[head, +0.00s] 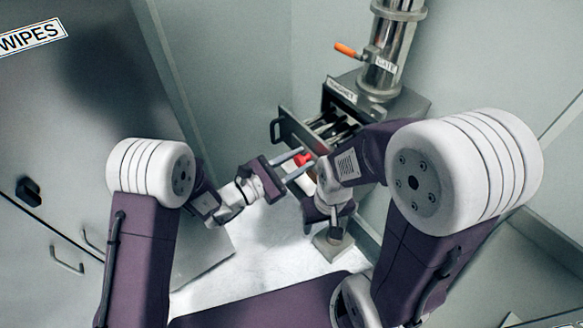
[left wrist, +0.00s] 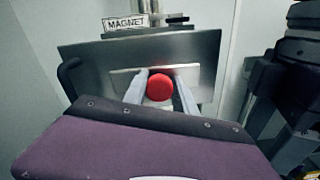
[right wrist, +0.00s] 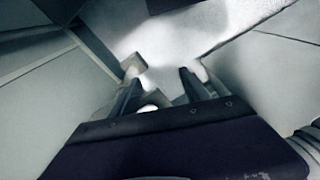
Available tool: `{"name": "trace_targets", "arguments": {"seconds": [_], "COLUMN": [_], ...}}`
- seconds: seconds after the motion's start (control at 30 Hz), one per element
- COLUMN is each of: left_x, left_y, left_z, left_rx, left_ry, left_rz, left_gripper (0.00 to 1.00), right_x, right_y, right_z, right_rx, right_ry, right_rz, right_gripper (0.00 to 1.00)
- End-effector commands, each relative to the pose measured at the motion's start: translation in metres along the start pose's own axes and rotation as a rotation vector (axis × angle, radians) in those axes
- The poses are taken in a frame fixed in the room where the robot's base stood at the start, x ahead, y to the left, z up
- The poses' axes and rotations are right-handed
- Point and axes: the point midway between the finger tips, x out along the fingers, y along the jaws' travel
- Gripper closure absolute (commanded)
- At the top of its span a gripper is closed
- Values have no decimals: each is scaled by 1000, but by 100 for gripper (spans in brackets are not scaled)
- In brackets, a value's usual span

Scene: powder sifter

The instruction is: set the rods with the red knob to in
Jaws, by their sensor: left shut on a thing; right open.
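The red knob (head: 302,159) is on the front of the magnet drawer (head: 296,128). In the left wrist view the round red knob (left wrist: 159,87) stands before a pale bar on the grey front plate (left wrist: 95,62). My left gripper (head: 298,163) is shut on the knob, one finger on each side. Dark rods (head: 333,127) show behind the front plate in the head view, partly hidden by my right arm. My right gripper (right wrist: 160,85) is open and empty, pointing down, low and right of the knob in the head view.
The magnet housing (head: 345,92) stands behind the drawer, under a steel pipe (head: 384,65) with an orange-handled gate lever (head: 347,49). A black drawer handle (head: 274,131) sticks out at left. Grey cabinets (head: 60,120) stand at left. The pale floor (head: 262,245) below is mostly clear.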

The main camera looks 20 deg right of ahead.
Motion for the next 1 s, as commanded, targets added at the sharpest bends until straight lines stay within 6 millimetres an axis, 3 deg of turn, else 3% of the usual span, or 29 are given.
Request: {"name": "trace_targets", "arguments": {"seconds": [0.3,0.33,0.4,0.77,1.0], "left_x": [1,1,1,-4,-55], "left_y": [-1,-1,-1,0,0], "left_z": [-1,-1,-1,-3,-4], "left_rx": [-3,-3,-3,-3,-3], "left_ry": [5,5,5,6,7], "left_rz": [-2,-2,-2,0,4], "left_gripper": [100,64,45,45,45], "right_x": [1,1,0,3,17], "right_y": [0,0,0,0,0], "right_z": [0,0,0,0,2], "right_rx": [0,0,0,0,0], "right_ry": [0,0,0,0,0], "right_rz": [0,0,0,0,0], "right_gripper": [45,45,45,45,45]}}
